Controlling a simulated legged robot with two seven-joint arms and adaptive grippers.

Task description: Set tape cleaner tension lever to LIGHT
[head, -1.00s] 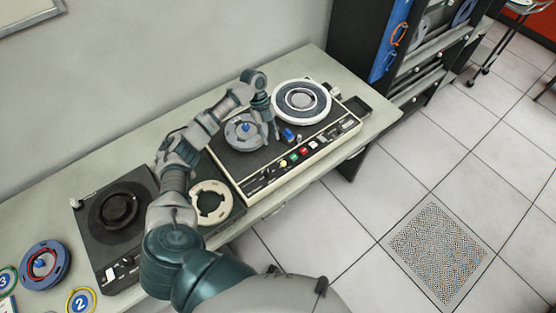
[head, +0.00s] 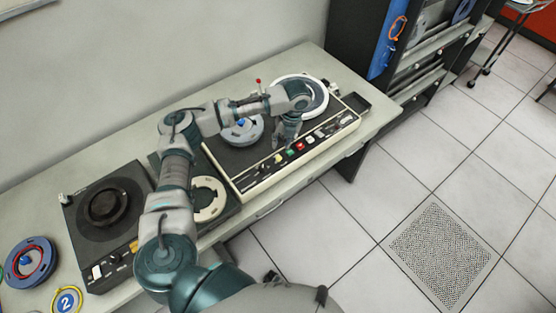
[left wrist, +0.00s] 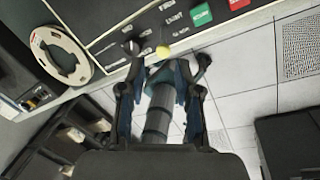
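The tape cleaner (head: 243,188) is a cream-edged black machine on the bench. A yellow knob (head: 278,158), which looks like its lever's end, sits on the front panel beside the green button; it also shows in the left wrist view (left wrist: 163,50). Printed labels lie above it there, one seeming to read LIGHT (left wrist: 174,18). My left gripper (head: 281,144) points down over the panel. In the left wrist view its fingers (left wrist: 168,66) are apart and empty, with the knob just beyond and between the tips. Contact cannot be told. My right gripper is out of view.
Green (left wrist: 202,15) and red (head: 300,146) buttons sit right of the knob. A blue-hubbed reel (head: 243,130) and a white-rimmed reel (head: 318,87) lie on the machine. A red-tipped post (head: 258,82) stands behind. A second deck (head: 125,215) lies left; floor ahead is open.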

